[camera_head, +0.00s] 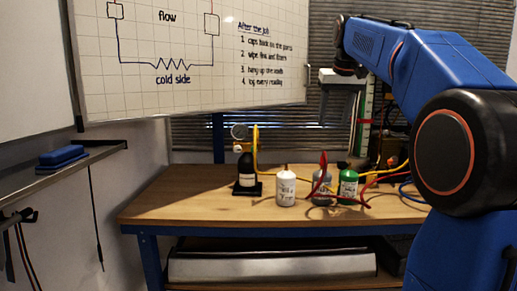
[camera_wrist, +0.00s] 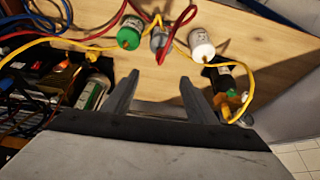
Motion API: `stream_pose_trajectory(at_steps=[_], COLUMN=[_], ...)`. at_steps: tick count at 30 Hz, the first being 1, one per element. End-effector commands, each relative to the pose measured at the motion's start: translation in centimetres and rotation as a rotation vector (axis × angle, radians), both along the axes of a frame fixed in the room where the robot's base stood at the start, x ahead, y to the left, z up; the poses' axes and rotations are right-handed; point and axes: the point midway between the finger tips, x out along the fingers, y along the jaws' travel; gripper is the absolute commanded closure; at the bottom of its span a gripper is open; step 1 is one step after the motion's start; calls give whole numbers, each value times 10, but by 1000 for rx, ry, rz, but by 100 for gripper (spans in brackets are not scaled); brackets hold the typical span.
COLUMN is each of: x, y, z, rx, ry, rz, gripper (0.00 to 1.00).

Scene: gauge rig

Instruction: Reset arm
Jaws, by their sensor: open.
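My blue arm reaches in from the right in the head view, with my gripper (camera_head: 340,100) held above the bench and pointing down. In the wrist view my gripper (camera_wrist: 160,88) shows two dark fingers spread apart with nothing between them. The wooden bench top (camera_head: 160,205) lies below it. On the bench stand a white bottle (camera_head: 286,190), a grey bottle (camera_head: 322,186) and a green bottle (camera_head: 348,184). The gripper touches none of them.
A black bottle with a gauge (camera_head: 246,172) stands left of the white bottle. Yellow, red and blue hoses cross the bench. A whiteboard (camera_head: 190,90) hangs behind. A shelf with a blue eraser (camera_head: 62,157) is at left. The bench's left front is clear.

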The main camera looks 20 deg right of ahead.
Motion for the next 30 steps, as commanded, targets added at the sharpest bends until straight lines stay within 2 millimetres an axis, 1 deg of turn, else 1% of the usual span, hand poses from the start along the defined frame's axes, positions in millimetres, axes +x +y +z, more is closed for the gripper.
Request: stream_pose_trajectory(at_steps=[2,5,8,11,14,15,20,26,27,29,30], x=[-1,-9,-26,-50,-76,-87,-132,-190,-203,-221,-233], y=[1,9,25,45,65,72,100,129,134,141,145], z=[-1,-6,-19,-40,-64,-75,-121,-188,-202,-224,-240], rx=[0,0,0,-1,0,-1,-2,-2,-3,-3,-3], ry=[0,0,-1,-2,-5,-5,-9,-13,-13,-14,-15], rz=[1,8,21,40,58,65,95,134,143,154,162], gripper=[48,48,48,48,48,48,48,48,48,48,48])
